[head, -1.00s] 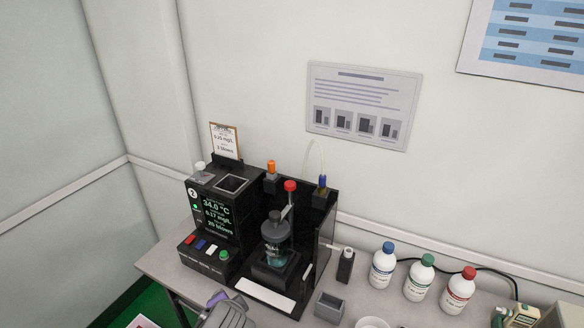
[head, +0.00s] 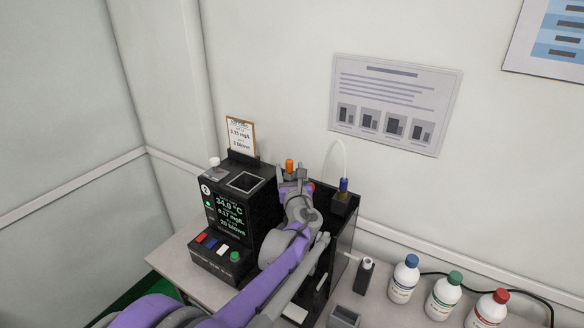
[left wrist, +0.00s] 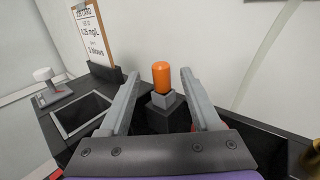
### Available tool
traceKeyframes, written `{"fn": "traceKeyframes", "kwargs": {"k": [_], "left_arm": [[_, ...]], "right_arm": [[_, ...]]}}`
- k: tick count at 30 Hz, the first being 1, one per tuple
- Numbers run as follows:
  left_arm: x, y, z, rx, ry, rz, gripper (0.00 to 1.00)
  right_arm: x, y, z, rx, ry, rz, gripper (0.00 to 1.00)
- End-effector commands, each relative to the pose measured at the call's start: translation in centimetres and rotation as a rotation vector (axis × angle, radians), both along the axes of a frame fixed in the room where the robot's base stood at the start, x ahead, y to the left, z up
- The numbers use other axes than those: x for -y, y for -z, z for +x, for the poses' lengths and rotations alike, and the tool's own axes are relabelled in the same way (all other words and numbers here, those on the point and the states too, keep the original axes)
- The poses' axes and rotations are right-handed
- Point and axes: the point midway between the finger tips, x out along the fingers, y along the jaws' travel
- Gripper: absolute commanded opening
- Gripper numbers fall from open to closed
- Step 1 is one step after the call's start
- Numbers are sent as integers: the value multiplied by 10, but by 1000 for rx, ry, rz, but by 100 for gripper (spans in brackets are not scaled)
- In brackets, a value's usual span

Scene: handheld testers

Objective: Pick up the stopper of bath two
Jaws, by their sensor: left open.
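An orange, round-topped stopper (head: 290,164) stands upright on a small grey block at the back of the black tester. It also shows in the left wrist view (left wrist: 161,76), with its grey block (left wrist: 163,98) below. My left gripper (head: 292,173) is open over the tester. In the left wrist view its fingers (left wrist: 158,84) lie to either side of the stopper, with a gap on each side. Whether the stopper is fully between the fingertips or slightly beyond them is hard to tell. My right gripper is not in view.
The tester's display panel (head: 229,215) carries a "2" mark. On its top are a square opening (head: 246,181) and a white knob (head: 214,163); a card (head: 240,136) stands behind. A blue-collared tube fitting (head: 343,186) is to the right. Several capped bottles (head: 404,279) stand farther right.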

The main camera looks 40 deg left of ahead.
Motion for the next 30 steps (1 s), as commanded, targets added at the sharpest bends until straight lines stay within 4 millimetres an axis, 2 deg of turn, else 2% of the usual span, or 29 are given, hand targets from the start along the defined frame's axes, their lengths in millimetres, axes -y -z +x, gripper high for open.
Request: {"fn": "traceKeyframes", "kwargs": {"k": [5, 15, 23, 26, 30], "left_arm": [[-10, 0, 9, 1, -2, -1, 64], [-41, 0, 41, 1, -1, -1, 64], [-43, 1, 44, 1, -1, -1, 64], [-43, 1, 44, 1, -1, -1, 50], [-43, 1, 44, 2, -1, -2, 25]], "right_arm": [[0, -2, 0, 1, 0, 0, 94], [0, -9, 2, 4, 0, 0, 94], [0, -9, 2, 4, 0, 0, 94], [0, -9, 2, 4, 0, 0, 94], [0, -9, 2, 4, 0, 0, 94]]}}
